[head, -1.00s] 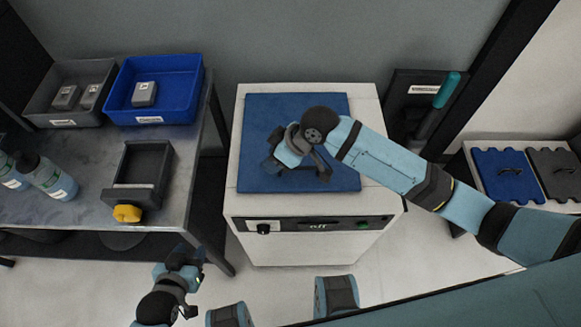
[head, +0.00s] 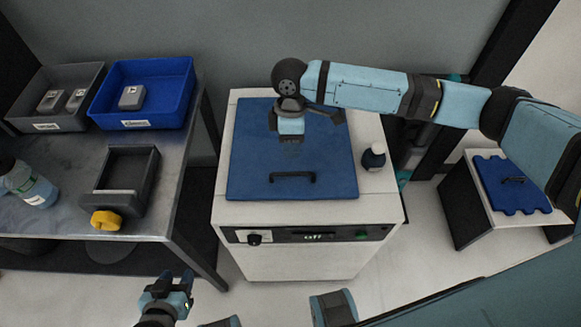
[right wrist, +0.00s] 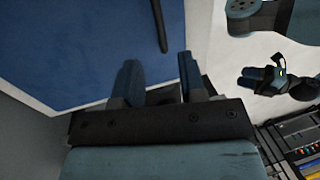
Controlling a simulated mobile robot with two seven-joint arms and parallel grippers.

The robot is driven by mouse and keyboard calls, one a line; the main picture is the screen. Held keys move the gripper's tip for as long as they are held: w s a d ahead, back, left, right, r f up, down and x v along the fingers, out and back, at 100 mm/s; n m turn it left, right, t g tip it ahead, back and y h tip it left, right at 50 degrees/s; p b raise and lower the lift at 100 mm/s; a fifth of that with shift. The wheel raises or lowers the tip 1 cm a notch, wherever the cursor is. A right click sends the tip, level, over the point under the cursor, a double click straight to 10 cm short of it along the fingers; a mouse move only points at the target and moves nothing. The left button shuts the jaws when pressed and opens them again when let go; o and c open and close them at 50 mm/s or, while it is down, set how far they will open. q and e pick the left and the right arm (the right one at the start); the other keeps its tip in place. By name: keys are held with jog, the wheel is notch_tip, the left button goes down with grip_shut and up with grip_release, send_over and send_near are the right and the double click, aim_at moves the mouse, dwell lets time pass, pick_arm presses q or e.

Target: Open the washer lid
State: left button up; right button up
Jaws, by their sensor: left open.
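The washer (head: 290,262) is a white box with a dark front panel reading "off". Its blue lid (head: 250,160) lies flat and shut on top, with a black bar handle (head: 291,177) near the front edge. My right gripper (head: 290,141) hangs over the lid behind the handle. In the right wrist view, its fingers (right wrist: 158,75) are apart with nothing between them, and part of the handle (right wrist: 159,25) shows beyond them. My left gripper (head: 172,284) is open and empty, low in front of the washer and to the left.
At left, a metal table (head: 60,142) holds bins, a bottle and a dark tray with a yellow knob. A low white stand (head: 470,205) with a blue panel is at right.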

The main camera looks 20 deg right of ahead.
send_over(291, 168)
jog(key=s+a, duration=0.1)
jog(key=s, duration=0.3)
jog(key=f, duration=0.8)
jog(key=shift+w+f, duration=0.1)
jog(key=shift+w, duration=0.1)
grip_shut()
